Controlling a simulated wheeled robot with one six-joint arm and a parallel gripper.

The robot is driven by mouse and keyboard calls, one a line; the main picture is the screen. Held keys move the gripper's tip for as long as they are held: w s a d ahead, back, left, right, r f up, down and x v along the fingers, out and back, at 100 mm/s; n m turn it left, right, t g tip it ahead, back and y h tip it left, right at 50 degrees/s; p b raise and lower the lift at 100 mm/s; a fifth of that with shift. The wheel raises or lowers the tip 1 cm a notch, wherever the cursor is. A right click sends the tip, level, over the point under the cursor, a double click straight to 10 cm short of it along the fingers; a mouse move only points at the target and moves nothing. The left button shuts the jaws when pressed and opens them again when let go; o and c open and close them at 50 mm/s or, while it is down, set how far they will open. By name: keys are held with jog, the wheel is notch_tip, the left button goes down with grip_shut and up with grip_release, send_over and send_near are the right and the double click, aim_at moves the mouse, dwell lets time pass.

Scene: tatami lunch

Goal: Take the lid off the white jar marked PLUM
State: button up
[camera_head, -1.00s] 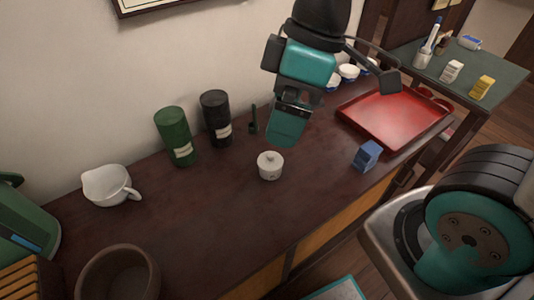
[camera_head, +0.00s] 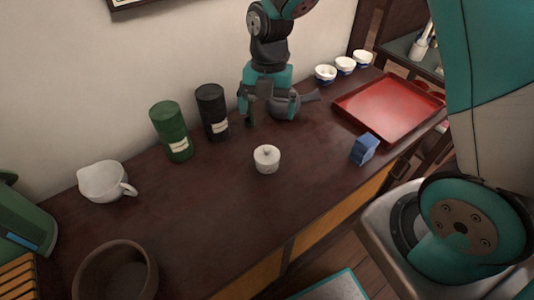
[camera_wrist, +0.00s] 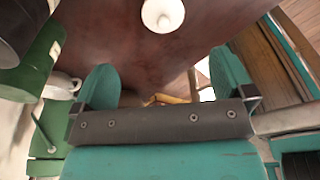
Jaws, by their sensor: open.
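The small white jar (camera_head: 267,159) stands upright on the dark wooden counter. A white lid with a small knob sits on it. Any lettering on the jar is too small to read. In the wrist view the white jar (camera_wrist: 163,14) is at the top edge, partly cut off, beyond the fingertips. My gripper (camera_head: 262,112) is behind the jar in the head view, near the wall side of the counter, apart from it. In the wrist view my gripper (camera_wrist: 163,80) has its two teal fingers spread wide with nothing between them.
A green canister (camera_head: 172,132) and a black canister (camera_head: 213,112) stand left of my gripper. A white spouted cup (camera_head: 104,182) and a brown bowl (camera_head: 116,272) are farther left. A blue box (camera_head: 364,149) and red tray (camera_head: 388,107) lie right. Counter around the jar is clear.

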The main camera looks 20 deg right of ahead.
aim_at(267, 148)
jog(key=f, duration=0.4)
jog(key=s+f, duration=0.1)
jog(key=f, duration=0.1)
jog(key=shift+a+f, duration=0.3)
jog(key=shift+f, duration=0.05)
jog(key=shift+s+a+f, duration=0.1)
jog(key=shift+s+f, duration=0.1)
jog(key=shift+f, duration=0.65)
jog(key=shift+s+a+f, duration=0.1)
jog(key=shift+s+f, duration=0.05)
jog(key=shift+f, duration=0.7)
jog(key=shift+s+f, duration=0.2)
jog(key=shift+f, duration=0.65)
jog(key=c, duration=1)
